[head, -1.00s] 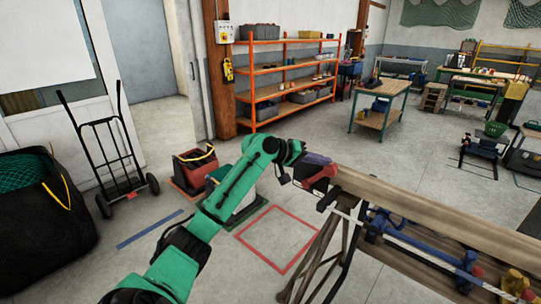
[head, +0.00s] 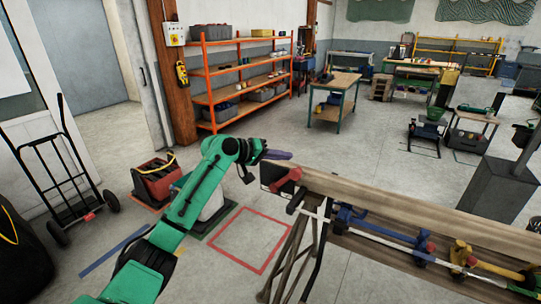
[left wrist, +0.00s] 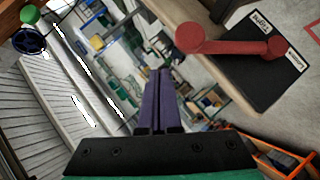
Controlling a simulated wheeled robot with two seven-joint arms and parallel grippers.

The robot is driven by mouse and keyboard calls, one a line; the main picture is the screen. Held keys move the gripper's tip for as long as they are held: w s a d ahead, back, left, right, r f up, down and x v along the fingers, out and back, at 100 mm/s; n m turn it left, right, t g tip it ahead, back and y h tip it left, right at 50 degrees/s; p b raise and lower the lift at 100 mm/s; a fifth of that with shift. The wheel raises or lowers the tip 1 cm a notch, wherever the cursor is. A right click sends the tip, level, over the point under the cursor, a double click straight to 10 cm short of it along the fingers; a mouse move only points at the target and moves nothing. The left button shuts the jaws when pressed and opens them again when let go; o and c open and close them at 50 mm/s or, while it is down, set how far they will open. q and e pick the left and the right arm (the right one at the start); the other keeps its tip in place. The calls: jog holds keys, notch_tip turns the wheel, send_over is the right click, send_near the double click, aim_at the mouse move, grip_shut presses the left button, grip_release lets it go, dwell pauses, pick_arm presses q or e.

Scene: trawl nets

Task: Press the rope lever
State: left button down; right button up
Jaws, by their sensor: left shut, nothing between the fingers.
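A red lever (head: 287,186) is mounted on a black plate (head: 272,174) at the near-left end of a long wooden beam. My right gripper is not in view.
The wooden beam (head: 400,208) runs to the lower right, with blue (head: 385,230) and yellow (head: 462,252) fittings along its side. A red floor square (head: 250,240) is empty. A red bin (head: 157,178) and hand truck (head: 65,180) stand at left, orange shelves (head: 240,75) behind.

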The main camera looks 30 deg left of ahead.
pick_arm(q)
jog(key=d+r+b+v, duration=0.1)
jog(key=b+v, duration=0.3)
jog(key=v, duration=0.6)
jog(key=shift+r, duration=0.35)
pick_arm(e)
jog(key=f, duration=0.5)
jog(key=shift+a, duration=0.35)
pick_arm(q)
jog(key=shift+d, duration=0.25)
